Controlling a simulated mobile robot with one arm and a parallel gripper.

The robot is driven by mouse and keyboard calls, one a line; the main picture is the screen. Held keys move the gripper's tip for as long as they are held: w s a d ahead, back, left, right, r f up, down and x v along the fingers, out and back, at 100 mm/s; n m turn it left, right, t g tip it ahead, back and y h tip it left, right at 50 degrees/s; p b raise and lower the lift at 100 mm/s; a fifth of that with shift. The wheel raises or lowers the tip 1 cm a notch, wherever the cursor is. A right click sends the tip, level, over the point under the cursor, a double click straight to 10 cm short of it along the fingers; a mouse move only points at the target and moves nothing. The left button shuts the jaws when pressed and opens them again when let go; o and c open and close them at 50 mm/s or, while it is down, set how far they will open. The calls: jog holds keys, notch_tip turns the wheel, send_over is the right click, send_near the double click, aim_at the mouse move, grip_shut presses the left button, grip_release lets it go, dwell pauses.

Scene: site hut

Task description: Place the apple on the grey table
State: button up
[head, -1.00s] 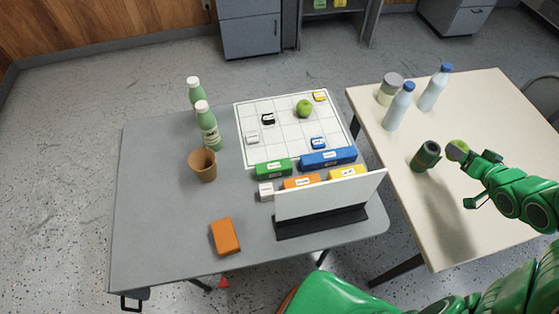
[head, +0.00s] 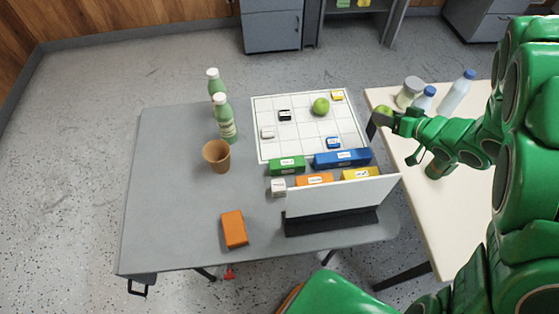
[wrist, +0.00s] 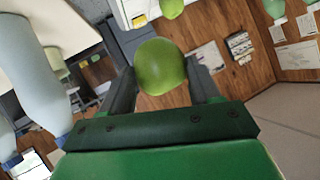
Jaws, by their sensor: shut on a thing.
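My gripper (head: 381,115) is shut on a green apple (wrist: 161,66). In the wrist view the apple sits between the two fingers. In the head view the held apple (head: 385,113) is partly covered by my gripper, above the gap between the tables and near the cream table's left edge. The grey table (head: 165,185) stands to the left of my gripper. A second green apple (head: 321,106) rests on the white grid board (head: 262,112) on the grey table.
Two green bottles (head: 226,122), a brown cup (head: 216,156) and an orange block (head: 234,229) stand on the grey table. A white upright panel (head: 340,195) and several labelled blocks are at its right. The table's left part is clear. Bottles (head: 456,92) stand on the cream table (head: 445,240).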

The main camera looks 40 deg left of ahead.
jog(key=s+a+n+g, duration=0.35)
jog(key=s+a, duration=0.55)
jog(key=a, duration=0.4)
jog(key=s+a+n+g, duration=0.35)
jog(key=s+a, duration=0.55)
jog(key=a, duration=0.5)
jog(key=shift+y, duration=0.4)
jog(key=w+a+f, duration=0.2)
jog(key=a, duration=0.1)
jog(key=w+a+f, duration=0.5)
jog(key=a+f, duration=0.1)
jog(key=shift+w+a, duration=0.25)
jog(key=shift+a, duration=0.05)
jog(key=shift+w+a+f, duration=0.25)
jog(key=shift+a+f, duration=0.05)
jog(key=shift+f, duration=0.15)
jog(key=shift+w+a+f, duration=0.25)
jog(key=shift+a+f, duration=0.05)
jog(key=shift+f, duration=1.75)
jog(key=shift+f, duration=0.1)
jog(key=o, duration=1.1)
jog(key=shift+o, duration=0.2)
